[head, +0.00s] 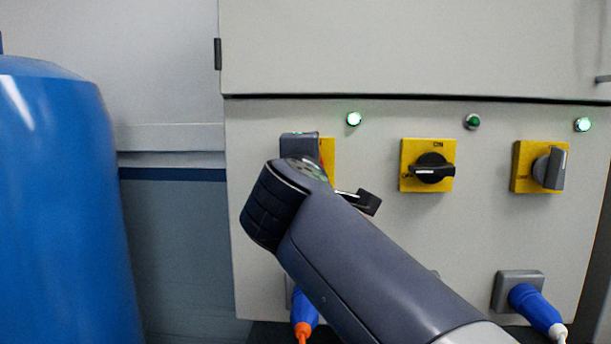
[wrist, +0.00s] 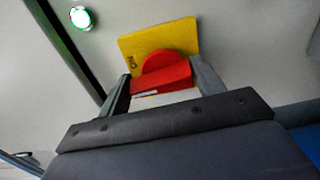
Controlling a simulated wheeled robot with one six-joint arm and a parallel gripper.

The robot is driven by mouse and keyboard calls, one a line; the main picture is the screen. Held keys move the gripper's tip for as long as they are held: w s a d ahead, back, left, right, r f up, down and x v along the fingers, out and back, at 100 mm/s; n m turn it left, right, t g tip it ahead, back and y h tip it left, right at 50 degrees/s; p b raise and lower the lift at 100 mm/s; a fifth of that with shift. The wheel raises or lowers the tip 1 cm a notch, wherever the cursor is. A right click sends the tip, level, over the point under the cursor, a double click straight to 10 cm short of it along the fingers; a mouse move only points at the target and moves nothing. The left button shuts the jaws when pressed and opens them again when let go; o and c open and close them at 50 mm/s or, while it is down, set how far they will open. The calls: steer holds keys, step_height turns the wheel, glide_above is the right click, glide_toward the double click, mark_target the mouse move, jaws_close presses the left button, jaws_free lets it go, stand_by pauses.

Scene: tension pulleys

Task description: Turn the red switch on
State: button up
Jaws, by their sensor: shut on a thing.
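The red switch (wrist: 165,63) is a round red knob with a bar handle on a yellow plate (wrist: 185,35), seen in the wrist view. My gripper (wrist: 162,82) has one finger on each side of the handle and is shut on it. In the head view my gripper (head: 312,150) and wrist cover the switch. Only the right part of its yellow plate (head: 328,155) shows there. The green lamp (head: 354,119) above this switch is lit, and it also shows lit in the wrist view (wrist: 80,17).
To the right on the grey cabinet (head: 400,250) are a black switch (head: 432,169) lying level under a dim lamp (head: 472,122) and a grey switch (head: 550,168) standing upright under a lit lamp (head: 583,125). Blue plugs (head: 535,305) sit low. A blue barrel (head: 60,200) stands left.

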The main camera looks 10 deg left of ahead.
steer(key=shift+m, duration=0.3)
steer(key=o, duration=1)
steer(key=shift+s, duration=0.1)
steer(key=s, duration=0.3)
steer(key=s+b, duration=0.1)
steer(key=s, duration=0.6)
steer(key=shift+s+d, duration=0.3)
steer(key=shift+w, duration=0.1)
steer(key=w, duration=1)
steer(key=shift+w+a+p, duration=0.3)
steer(key=shift+w+p, duration=0.05)
steer(key=shift+p, duration=0.05)
